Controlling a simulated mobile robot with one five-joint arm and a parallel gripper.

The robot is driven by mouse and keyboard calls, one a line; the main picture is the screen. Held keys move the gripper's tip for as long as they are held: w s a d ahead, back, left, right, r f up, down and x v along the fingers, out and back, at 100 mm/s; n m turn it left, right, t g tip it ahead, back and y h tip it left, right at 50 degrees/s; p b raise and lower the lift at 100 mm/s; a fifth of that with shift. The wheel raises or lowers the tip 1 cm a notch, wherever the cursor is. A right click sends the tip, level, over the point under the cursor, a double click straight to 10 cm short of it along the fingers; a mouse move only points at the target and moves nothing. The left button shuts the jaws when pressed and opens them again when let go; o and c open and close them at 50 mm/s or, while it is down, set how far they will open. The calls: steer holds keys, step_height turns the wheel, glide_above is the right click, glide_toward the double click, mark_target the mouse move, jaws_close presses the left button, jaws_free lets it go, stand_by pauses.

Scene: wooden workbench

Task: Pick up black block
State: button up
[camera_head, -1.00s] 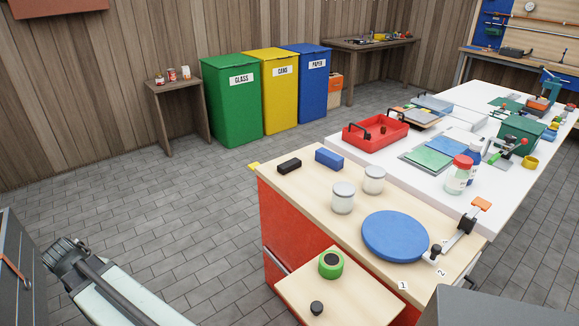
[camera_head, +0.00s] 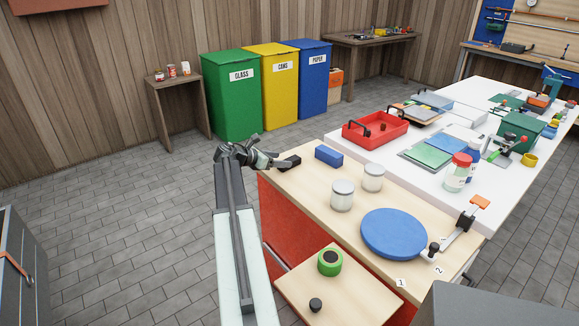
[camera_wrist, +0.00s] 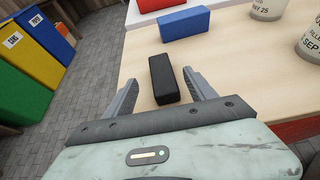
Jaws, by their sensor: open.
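The black block (camera_head: 289,163) lies on the wooden bench top (camera_head: 315,190) near its back left corner. In the wrist view the black block (camera_wrist: 163,80) sits between the two open fingers of my gripper (camera_wrist: 162,92), lengthwise along them. I cannot tell the height of the fingers over the bench.
A blue block (camera_head: 329,157) lies just right of the black block. Two lidded jars (camera_head: 343,195) and a blue disc (camera_head: 394,233) stand further right. A red tray (camera_head: 352,131) is on the white table behind. Green, yellow and blue bins (camera_head: 232,97) stand beyond.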

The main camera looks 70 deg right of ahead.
steer(key=b+x, duration=0.2)
steer(key=x, duration=0.3)
steer(key=shift+a+f, duration=0.1)
steer(key=shift+f, duration=0.05)
steer(key=shift+s+d, duration=0.1)
steer(key=shift+d, duration=0.1)
jaws_close()
